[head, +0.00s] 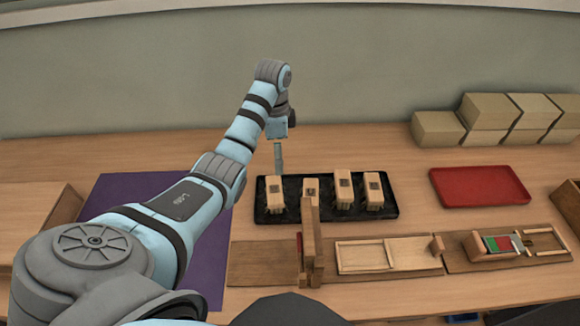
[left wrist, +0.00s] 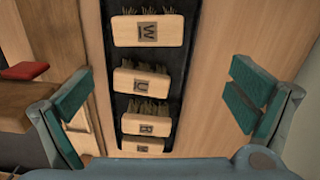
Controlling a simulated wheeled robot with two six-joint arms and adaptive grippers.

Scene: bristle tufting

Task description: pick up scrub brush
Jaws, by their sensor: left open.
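Several pale wooden brush blocks stand in a row on a black tray (head: 392,186) in the head view. In the left wrist view dark bristles stick out along their edges, and they bear dark letter marks: a W block (left wrist: 148,30), a U block (left wrist: 140,83), a B block (left wrist: 146,126) and a partly hidden one (left wrist: 142,146). I cannot tell which is the scrub brush. My left gripper (head: 278,160) is near the tray's back left end in the head view. Its fingers are wide apart and empty in the left wrist view (left wrist: 160,105). My right gripper is not in view.
A purple mat (head: 128,190) lies left of the black tray, and a red tray (head: 480,186) lies to its right. Wooden fixtures with an upright post (head: 310,240) stand in front. Cardboard boxes (head: 490,112) are stacked at the back right. The table behind the tray is clear.

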